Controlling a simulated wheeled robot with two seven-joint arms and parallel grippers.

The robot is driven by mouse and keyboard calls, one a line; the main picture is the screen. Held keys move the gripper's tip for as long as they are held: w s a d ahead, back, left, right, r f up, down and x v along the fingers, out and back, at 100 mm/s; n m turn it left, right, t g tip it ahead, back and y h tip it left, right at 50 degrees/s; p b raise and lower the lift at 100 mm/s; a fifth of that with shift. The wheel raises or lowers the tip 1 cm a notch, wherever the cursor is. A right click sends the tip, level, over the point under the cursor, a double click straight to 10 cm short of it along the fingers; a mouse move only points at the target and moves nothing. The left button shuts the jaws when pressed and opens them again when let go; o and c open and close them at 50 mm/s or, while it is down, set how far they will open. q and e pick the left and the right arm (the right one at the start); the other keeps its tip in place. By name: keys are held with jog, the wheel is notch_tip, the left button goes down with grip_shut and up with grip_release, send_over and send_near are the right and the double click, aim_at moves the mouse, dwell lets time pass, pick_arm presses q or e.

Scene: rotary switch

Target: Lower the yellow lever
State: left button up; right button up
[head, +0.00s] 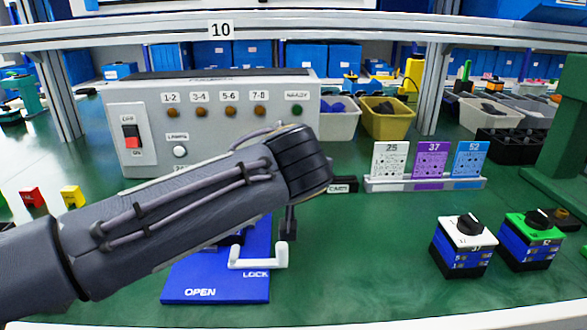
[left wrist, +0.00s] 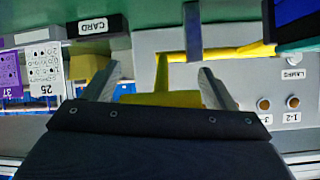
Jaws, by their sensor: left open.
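A yellow part (left wrist: 163,72), which looks like the yellow lever, stands upright in the left wrist view, between the fingers of my left gripper (left wrist: 160,72). The fingers are spread, with space on both sides of it. A long yellow bar (left wrist: 232,53) runs sideways beyond it; I cannot tell whether they are joined. In the head view my left forearm covers this area and hides the lever. A blue plate (head: 235,290) marked OPEN and LOCK lies below the arm, with a white handle (head: 258,260) on it. My right gripper is not in view.
A grey control box (head: 215,98) with a red switch (head: 131,135) stands behind the arm. A card rack (head: 425,184) is right of centre. Two blue switch blocks (head: 463,245) (head: 530,240) stand at the right. The green table between plate and blocks is clear.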

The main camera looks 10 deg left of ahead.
pick_arm(q)
jog(key=p+v, duration=0.2)
jog(key=v, duration=0.5)
jog(key=shift+s, duration=0.35)
jog(key=shift+d+r, duration=0.1)
jog(key=shift+r, duration=0.1)
